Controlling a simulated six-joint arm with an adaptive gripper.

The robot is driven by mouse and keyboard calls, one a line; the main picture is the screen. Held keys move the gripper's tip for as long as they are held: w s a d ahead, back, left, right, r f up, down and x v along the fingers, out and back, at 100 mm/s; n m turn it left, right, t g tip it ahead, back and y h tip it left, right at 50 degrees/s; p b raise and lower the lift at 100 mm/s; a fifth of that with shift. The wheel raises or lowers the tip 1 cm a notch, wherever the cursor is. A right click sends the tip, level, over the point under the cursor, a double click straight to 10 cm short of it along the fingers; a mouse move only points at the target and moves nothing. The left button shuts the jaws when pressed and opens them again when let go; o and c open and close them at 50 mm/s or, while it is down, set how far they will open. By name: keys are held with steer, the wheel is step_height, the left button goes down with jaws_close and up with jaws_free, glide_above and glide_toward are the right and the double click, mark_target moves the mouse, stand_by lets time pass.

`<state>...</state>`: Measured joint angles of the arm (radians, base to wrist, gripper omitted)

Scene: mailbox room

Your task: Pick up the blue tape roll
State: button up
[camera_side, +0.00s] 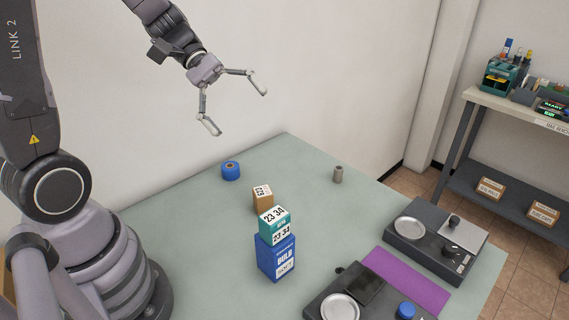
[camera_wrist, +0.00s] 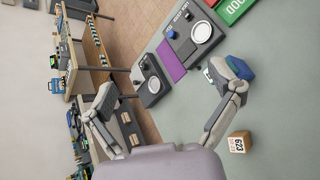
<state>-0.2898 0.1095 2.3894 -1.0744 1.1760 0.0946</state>
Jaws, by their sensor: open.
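The blue tape roll (camera_side: 231,171) sits on the pale green table near its back edge in the side view. I cannot make it out in the wrist view. My gripper (camera_side: 240,112) is open and empty, high above the table and above the roll in the side view. In the wrist view my gripper (camera_wrist: 170,84) shows its two fingers spread wide with nothing between them.
Near the roll stand a small brown box (camera_side: 262,198) and a teal box (camera_side: 275,224) stacked on a blue box (camera_side: 276,260). A grey cylinder (camera_side: 338,174) stands farther right. Two dark scales (camera_side: 436,243) (camera_side: 340,301) flank a purple mat (camera_side: 405,280). A wall rises behind the table.

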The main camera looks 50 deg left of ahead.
steer(key=w+a+f+n+t+h, duration=0.3)
steer(key=w+a+f+n+t, duration=0.1)
steer(key=w+n, duration=0.4)
steer(key=n+t+y, duration=0.9)
steer(key=n, duration=0.4)
glide_above(223, 171)
steer(key=w+d, duration=0.4)
steer(key=d, duration=0.5)
step_height(223, 171, down, 17)
steer(key=s+a+f+n+y, duration=0.2)
steer(key=f, duration=0.2)
steer(key=s+a+f+n+y, duration=0.1)
steer(key=a+f+n+y, duration=0.1)
steer(key=a+f, duration=0.1)
steer(key=s+a+f+n+g+y, duration=0.1)
steer(key=s+a+f+n+y, duration=0.1)
steer(key=f, duration=0.3)
steer(key=shift+s+a+y, duration=0.3)
steer(key=shift+a+y, duration=0.2)
steer(key=shift+a, duration=0.15)
steer(key=shift+a+f, duration=0.15)
steer(key=shift+f, duration=0.15)
steer(key=shift+x, duration=2.3)
steer(key=c, duration=1.3)
